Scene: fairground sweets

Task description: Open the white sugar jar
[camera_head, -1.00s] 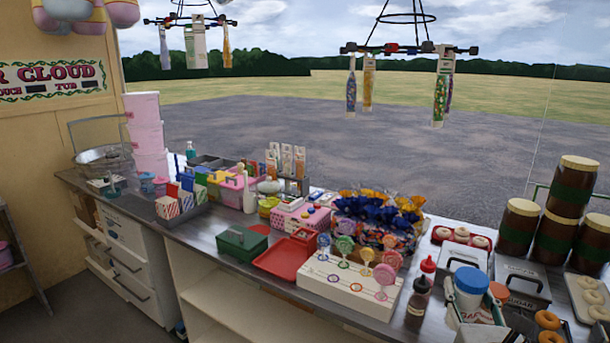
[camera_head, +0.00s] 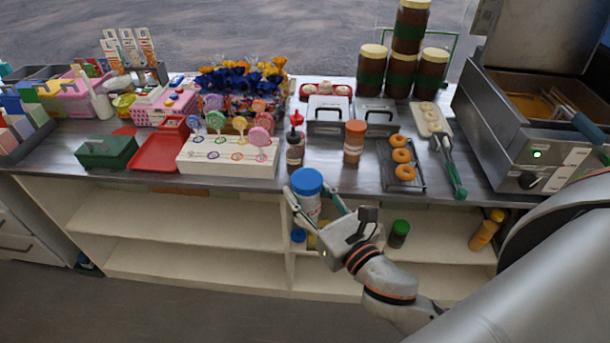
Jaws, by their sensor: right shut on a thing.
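The white sugar jar (camera_head: 310,207) has a blue lid (camera_head: 307,181), which is on. The jar is upright, in front of the counter's front edge. My right gripper (camera_head: 316,207) is shut on the jar's white body, one finger on each side below the lid. The gripper and fingers hide part of the body. My left gripper is not in view.
Behind the jar on the counter (camera_head: 340,180) stand a red-topped bottle (camera_head: 295,146), an orange-lidded shaker (camera_head: 354,141) and a doughnut tray (camera_head: 416,182). A lollipop stand (camera_head: 200,158) is to the left, a fryer (camera_head: 525,130) to the right. Open shelves (camera_head: 190,220) lie below.

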